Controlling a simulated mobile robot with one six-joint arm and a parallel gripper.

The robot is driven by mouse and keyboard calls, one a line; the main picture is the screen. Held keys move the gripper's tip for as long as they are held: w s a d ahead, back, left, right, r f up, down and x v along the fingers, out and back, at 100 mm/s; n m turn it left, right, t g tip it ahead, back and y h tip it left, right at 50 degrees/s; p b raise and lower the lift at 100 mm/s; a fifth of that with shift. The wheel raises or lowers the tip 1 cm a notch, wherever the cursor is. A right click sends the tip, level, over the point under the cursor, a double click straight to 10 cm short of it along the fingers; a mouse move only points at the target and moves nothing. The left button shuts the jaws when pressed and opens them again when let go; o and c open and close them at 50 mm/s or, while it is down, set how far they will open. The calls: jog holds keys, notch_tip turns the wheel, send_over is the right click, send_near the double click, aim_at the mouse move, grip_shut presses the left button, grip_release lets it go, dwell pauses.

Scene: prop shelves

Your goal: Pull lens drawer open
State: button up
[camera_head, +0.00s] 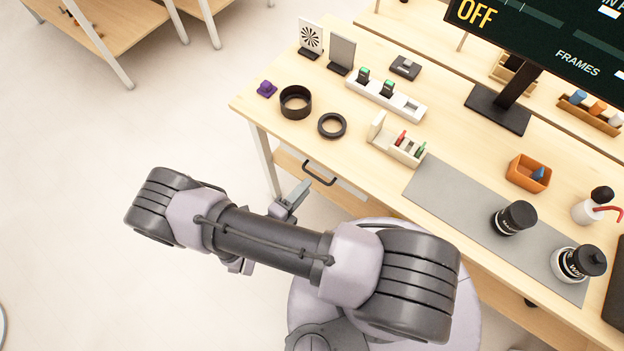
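The drawer (346,187) has a pale front with a black bar handle (319,174) and sits under the front edge of the wooden table. Its front looks close under the tabletop edge, and I see no open drawer interior. My gripper (297,194) is just left of and below the handle in the picture, apparently apart from it. My arm covers most of the gripper, so the gap between its fingers is hidden. I cannot tell which drawer holds lenses, as no label is readable.
The tabletop (270,110) above holds black rings (332,125), a white strip with green-topped pieces (385,100), a small rack (397,144), a grey mat (450,195) with black lenses (514,218), and an orange bin (528,173). A monitor (545,40) stands behind. Floor at left is clear.

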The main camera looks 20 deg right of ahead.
jog(key=x, duration=0.4)
jog(key=shift+w+d+f, duration=0.1)
jog(key=shift+w+d, duration=0.15)
jog(key=shift+d, duration=0.05)
jog(key=shift+c, duration=0.2)
grip_shut()
dwell(0.9)
